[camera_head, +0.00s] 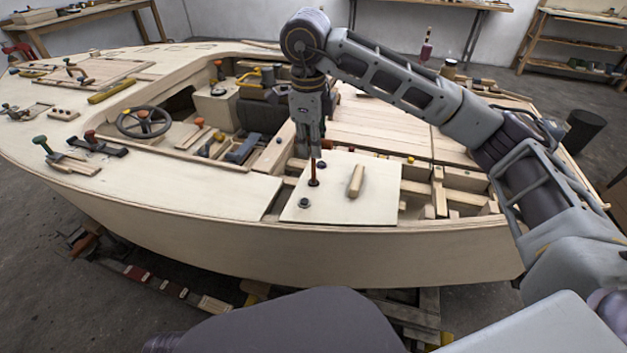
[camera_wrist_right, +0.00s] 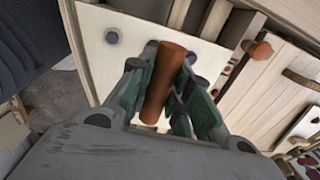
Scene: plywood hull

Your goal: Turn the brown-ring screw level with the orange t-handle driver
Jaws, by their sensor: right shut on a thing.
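My right gripper (camera_head: 311,148) points straight down over a pale square panel (camera_head: 375,205) on the boat's near side. In the right wrist view its green-padded fingers are shut on the orange handle (camera_wrist_right: 164,88) of the t-handle driver. In the head view the driver's thin dark shaft (camera_head: 313,168) runs down from the fingers to the panel. A brown spot, apparently the brown-ring screw (camera_head: 313,183), shows at the shaft's lower end. I cannot tell how far the screw stands up, or whether the driver is fully seated. My left gripper is not in view.
Dark screws sit on the panel at its near left (camera_head: 304,203) and back edge (camera_head: 321,165). Open framing with blocks (camera_head: 440,195) lies right of the panel.

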